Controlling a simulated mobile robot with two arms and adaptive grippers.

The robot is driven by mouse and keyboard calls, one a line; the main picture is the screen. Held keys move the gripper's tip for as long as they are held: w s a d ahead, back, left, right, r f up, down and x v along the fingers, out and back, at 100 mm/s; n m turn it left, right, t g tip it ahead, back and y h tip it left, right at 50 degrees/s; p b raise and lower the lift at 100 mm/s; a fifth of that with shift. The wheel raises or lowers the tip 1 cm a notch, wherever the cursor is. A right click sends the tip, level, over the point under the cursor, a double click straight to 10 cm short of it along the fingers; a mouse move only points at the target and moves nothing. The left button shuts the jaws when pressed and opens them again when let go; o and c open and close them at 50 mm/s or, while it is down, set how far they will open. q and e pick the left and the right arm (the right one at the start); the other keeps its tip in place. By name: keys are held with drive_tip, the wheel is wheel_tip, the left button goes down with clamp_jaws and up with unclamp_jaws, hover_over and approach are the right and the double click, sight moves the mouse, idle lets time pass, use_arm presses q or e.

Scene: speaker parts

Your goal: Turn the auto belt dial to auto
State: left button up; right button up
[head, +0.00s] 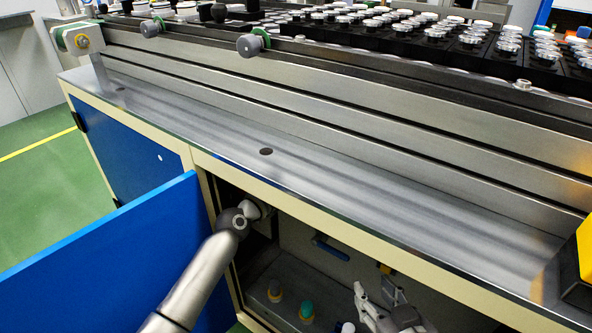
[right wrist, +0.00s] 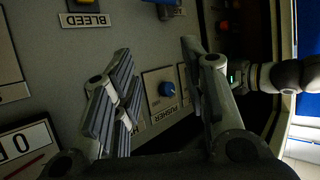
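A neighbouring plate is partly covered by a finger; I cannot make out a dial marked auto belt. In the head view the right gripper (head: 377,290) is inside the cabinet opening. My left arm reaches into the cabinet, and its gripper is hidden.
An open blue door (head: 110,260) stands at the left of the cabinet. The metal ledge (head: 300,175) overhangs the opening. The BLEED label (right wrist: 85,20) is on the panel. My left arm is close to the right gripper.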

use_arm(q)
drive_tip(key=shift+n+p, duration=0.4)
drive_tip(key=shift+n, duration=1)
use_arm(e)
drive_tip(key=shift+s+d+f+g+h, duration=0.2)
drive_tip(key=shift+s+d+f+g, duration=0.15)
drive_tip(key=shift+s+f+g, duration=0.4)
drive_tip(key=shift+s+d+f+g+h, duration=0.25)
drive_tip(key=shift+s+f+g, duration=0.3)
drive_tip(key=shift+f, duration=0.4)
drive_tip(key=shift+s, duration=0.1)
use_arm(q)
drive_tip(key=o, duration=1)
drive_tip(key=shift+o, duration=0.2)
drive_tip(key=shift+s+a, duration=0.1)
drive_tip(key=v, duration=1.1)
drive_tip(key=shift+s+a, duration=0.2)
drive_tip(key=shift+s, duration=0.1)
